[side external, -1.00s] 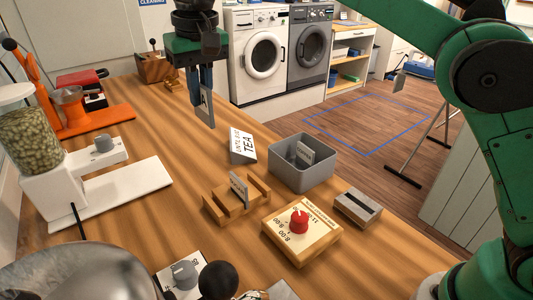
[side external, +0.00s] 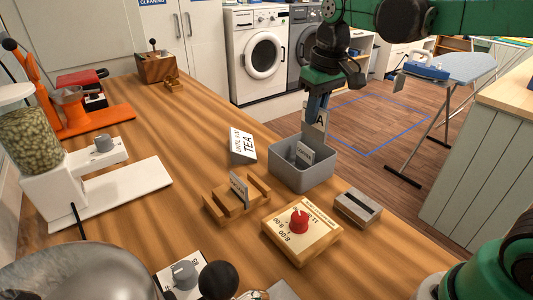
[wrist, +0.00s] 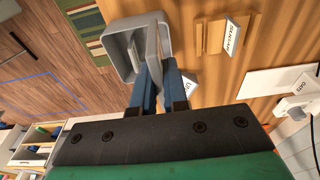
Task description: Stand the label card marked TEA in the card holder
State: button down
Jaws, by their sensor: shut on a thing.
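My gripper (side external: 315,104) is shut on a pale card (side external: 319,119), held upright above the back right of a grey bin. Only an "A" can be read on the card; the fingers hide the rest.
The grey bin (side external: 280,168) has another card (side external: 304,152) in it. A wooden rack (side external: 220,207) holds a card, also in the wrist view (wrist: 232,36). A timer box with a red knob (side external: 299,221) stands in front. The table's middle left is clear.

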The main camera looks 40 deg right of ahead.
jog(key=shift+s+d+f, duration=0.85)
jog(key=shift+s+f, duration=0.8)
jog(key=shift+f, duration=0.25)
jog(key=shift+s+d+f, duration=0.9)
jog(key=shift+s+f, duration=0.8)
jog(key=shift+f, duration=0.2)
jog(key=shift+s+d+f, duration=0.85)
jog(key=shift+s+f, duration=0.8)
jog(key=shift+f, duration=0.25)
jog(key=shift+f, duration=1.4)
jog(key=shift+c, duration=1.7)
grip_release()
jog(key=shift+r, duration=0.1)
